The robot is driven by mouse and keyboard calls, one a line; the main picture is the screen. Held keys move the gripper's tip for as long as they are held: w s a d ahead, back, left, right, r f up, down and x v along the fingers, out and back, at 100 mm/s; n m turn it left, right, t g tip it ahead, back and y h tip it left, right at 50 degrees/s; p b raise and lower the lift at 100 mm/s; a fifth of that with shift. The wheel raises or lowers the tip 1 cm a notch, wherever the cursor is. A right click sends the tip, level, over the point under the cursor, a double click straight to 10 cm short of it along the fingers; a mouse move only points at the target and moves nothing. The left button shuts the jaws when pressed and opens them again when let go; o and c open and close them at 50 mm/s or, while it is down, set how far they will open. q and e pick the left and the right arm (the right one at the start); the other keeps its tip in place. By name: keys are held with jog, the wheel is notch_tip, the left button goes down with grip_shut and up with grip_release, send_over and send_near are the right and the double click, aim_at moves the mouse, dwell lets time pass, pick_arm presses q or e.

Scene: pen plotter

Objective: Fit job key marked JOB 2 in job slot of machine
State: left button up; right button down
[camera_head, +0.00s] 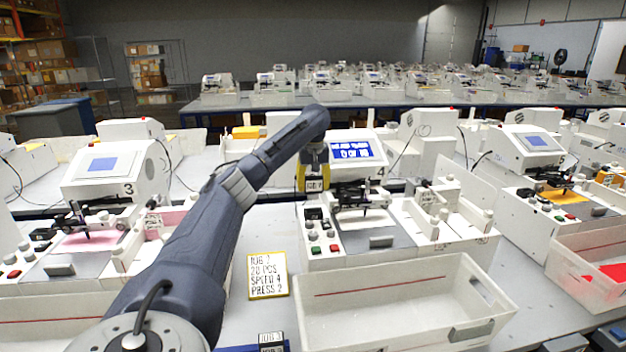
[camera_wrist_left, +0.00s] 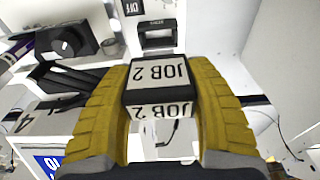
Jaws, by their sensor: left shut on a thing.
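The job key marked JOB 2 (camera_wrist_left: 160,82) is a black block with white labels. My left gripper (camera_wrist_left: 163,98) is shut on it, with one ribbed yellow finger on each side. In the head view my left gripper (camera_head: 314,180) holds the key (camera_head: 314,186) at the left of machine 4 (camera_head: 357,152), above its control panel. In the wrist view a black-framed opening with a small label (camera_wrist_left: 157,36), which looks like the job slot, lies just beyond the key. The key appears apart from it, though depth is hard to judge. My right gripper is not in view.
A yellow-edged job card (camera_head: 267,276) reads JOB 2, 20 PCS, SPEED 4, PRESS 2. More marked keys (camera_head: 272,340) sit at the bottom edge. An open white bin (camera_head: 400,318) stands before machine 4. Machine 3 (camera_head: 112,172) is to the left. A black knob (camera_wrist_left: 65,45) shows in the wrist view.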

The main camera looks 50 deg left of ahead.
aim_at(314, 176)
pick_arm(q)
jog(key=shift+f, duration=1.9)
jog(key=shift+f, duration=1.6)
jog(key=o, duration=1.2)
jog(key=shift+c, duration=0.2)
jog(key=r, duration=0.4)
jog(key=d+r, duration=0.1)
jog(key=r, duration=0.3)
jog(key=s+r, duration=0.1)
jog(key=r, duration=0.2)
jog(key=shift+d+r, duration=0.3)
jog(key=shift+r, duration=0.1)
jog(key=shift+w, duration=0.1)
